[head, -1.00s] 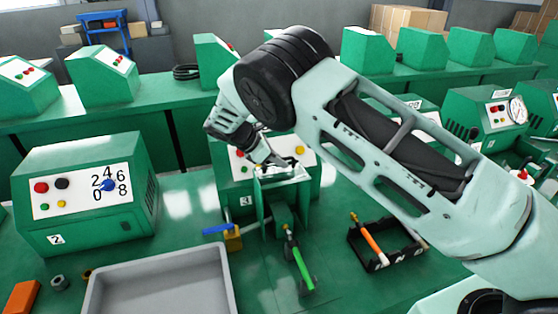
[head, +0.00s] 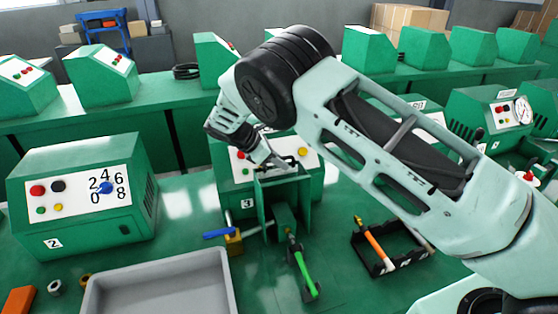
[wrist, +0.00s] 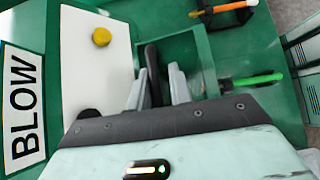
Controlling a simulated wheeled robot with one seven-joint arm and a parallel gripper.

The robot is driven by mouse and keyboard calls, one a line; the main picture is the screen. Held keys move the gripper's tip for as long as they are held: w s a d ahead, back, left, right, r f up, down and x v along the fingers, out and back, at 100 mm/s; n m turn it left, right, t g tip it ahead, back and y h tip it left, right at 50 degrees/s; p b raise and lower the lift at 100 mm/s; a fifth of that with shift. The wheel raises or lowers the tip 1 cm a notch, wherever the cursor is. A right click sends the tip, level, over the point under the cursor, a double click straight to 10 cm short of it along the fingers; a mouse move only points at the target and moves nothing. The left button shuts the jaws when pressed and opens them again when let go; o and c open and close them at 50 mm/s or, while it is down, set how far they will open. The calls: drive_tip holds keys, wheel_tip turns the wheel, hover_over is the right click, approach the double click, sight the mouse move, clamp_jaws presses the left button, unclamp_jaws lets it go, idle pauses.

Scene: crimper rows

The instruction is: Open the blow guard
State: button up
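The blow guard (head: 306,206) is a green box-like cover on the front of the green machine numbered 3 (head: 246,203). A black bar (head: 283,164) shows at its top; I take it for the handle. My gripper (head: 272,164) reaches down to it from the upper left. In the wrist view my gripper (wrist: 160,88) has its two grey fingers apart, with a dark bar (wrist: 152,70) between them. A gap shows on the bar's right side; contact on its left is unclear. The BLOW label (wrist: 22,105) is at the wrist view's left. The guard's hinge is hidden.
A blue-handled valve (head: 232,238) and a green-handled tool (head: 304,272) stand in front of the machine. A black tray (head: 376,268) holds an orange-handled tool. A grey bin (head: 160,290) is front left. Machine 2 (head: 85,195) stands left.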

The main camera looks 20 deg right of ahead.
drive_tip(key=b+v, duration=0.5)
drive_tip(key=v, duration=1.2)
drive_tip(key=shift+a, duration=0.2)
drive_tip(key=shift+s+d+r, duration=0.1)
drive_tip(key=shift+r, duration=0.05)
drive_tip(key=s+f+m+y+b, duration=0.15)
drive_tip(key=s+m+y, duration=0.55)
drive_tip(key=s, duration=1.7)
drive_tip(key=s+d+f+m+y+b, duration=0.1)
drive_tip(key=s+d+f, duration=0.1)
drive_tip(key=s, duration=0.6)
drive_tip(key=s+d+f+m+y, duration=0.1)
drive_tip(key=s+d+f+m, duration=0.1)
drive_tip(key=s, duration=0.6)
drive_tip(key=shift+s+d+f+y+b, duration=0.15)
drive_tip(key=shift+s+d+y+b, duration=0.2)
drive_tip(key=shift+d, duration=0.55)
drive_tip(key=shift+w, duration=0.1)
